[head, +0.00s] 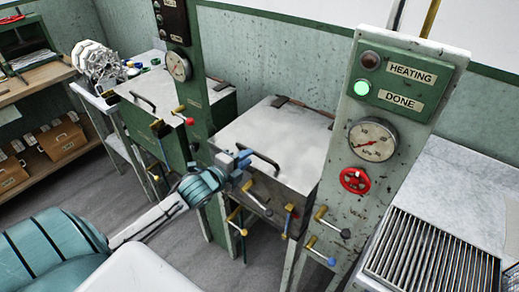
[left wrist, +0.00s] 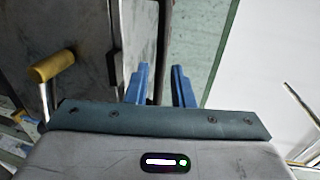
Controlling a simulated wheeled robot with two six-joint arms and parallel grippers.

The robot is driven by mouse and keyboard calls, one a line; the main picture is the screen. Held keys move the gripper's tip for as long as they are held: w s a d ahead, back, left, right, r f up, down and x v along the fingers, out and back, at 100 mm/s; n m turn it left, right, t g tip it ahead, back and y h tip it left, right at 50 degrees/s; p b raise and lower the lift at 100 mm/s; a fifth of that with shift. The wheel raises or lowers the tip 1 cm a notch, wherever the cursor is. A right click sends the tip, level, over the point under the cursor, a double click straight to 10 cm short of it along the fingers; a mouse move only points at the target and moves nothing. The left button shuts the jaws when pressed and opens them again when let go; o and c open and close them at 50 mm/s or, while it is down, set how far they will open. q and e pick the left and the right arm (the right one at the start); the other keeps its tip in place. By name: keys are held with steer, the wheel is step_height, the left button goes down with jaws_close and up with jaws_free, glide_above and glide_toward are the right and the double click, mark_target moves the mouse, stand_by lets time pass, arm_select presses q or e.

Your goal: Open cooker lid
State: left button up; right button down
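The near cooker's grey metal lid (head: 283,130) lies flat and closed in the middle of the head view. Its dark bar handle (head: 262,160) runs along the front edge. My left gripper (head: 243,158) is at the handle's left end, close to the lid's front edge. My right gripper is in neither view.
A control post (head: 385,120) stands right of the cooker, its green DONE lamp (head: 362,87) lit. Several coloured valve levers (head: 320,213) stick out in front. A second lidded cooker (head: 165,95) stands behind left. A ribbed metal rack (head: 430,250) is at right.

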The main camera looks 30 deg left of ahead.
mark_target(258, 159)
arm_select(q)
steer(key=p+x, duration=0.1)
steer(key=x, duration=0.5)
steer(key=shift+w+d+f, duration=0.1)
steer(key=shift+w, duration=0.25)
jaws_close()
